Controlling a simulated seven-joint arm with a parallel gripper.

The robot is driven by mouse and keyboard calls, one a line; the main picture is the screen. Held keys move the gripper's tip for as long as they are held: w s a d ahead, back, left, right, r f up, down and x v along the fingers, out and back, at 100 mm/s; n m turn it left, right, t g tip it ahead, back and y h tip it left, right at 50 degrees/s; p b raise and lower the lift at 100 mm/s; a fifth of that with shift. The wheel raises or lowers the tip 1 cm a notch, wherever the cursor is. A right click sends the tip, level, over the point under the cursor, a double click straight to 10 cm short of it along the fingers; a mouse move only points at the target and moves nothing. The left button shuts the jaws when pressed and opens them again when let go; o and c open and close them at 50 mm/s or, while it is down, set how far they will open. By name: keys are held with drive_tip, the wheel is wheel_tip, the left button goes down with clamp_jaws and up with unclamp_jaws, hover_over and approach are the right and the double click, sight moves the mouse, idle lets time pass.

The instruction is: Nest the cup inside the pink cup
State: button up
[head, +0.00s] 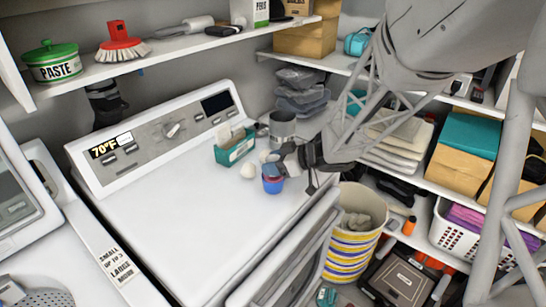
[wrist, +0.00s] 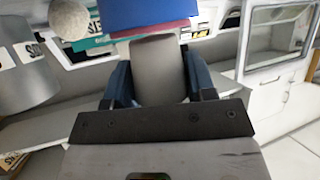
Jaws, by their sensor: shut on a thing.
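A blue cup (head: 272,186) stands on the white machine top, with the pink cup (head: 272,177) showing as a band at its upper rim. In the wrist view the blue cup (wrist: 165,14) and the pink cup's rim (wrist: 165,33) are at the top edge. My gripper (head: 276,165) is right above them; in the wrist view its two blue fingers (wrist: 160,82) are shut on a grey cup (wrist: 158,66). The grey cup's far end meets the pink rim in the picture. I cannot tell how deep it sits inside; the head view mostly hides it.
A teal box (head: 236,149), a white ball (head: 248,171) and a metal can (head: 282,126) stand close by on the machine top. A striped basket (head: 352,240) is below to the right. The machine top's front left (head: 180,220) is clear.

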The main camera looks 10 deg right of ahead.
drive_tip(key=shift+f, duration=0.75)
drive_tip(key=o, duration=1)
drive_tip(key=shift+d, duration=0.1)
drive_tip(key=shift+v, duration=3.75)
drive_tip(key=shift+s, duration=0.15)
drive_tip(key=shift+r, duration=0.1)
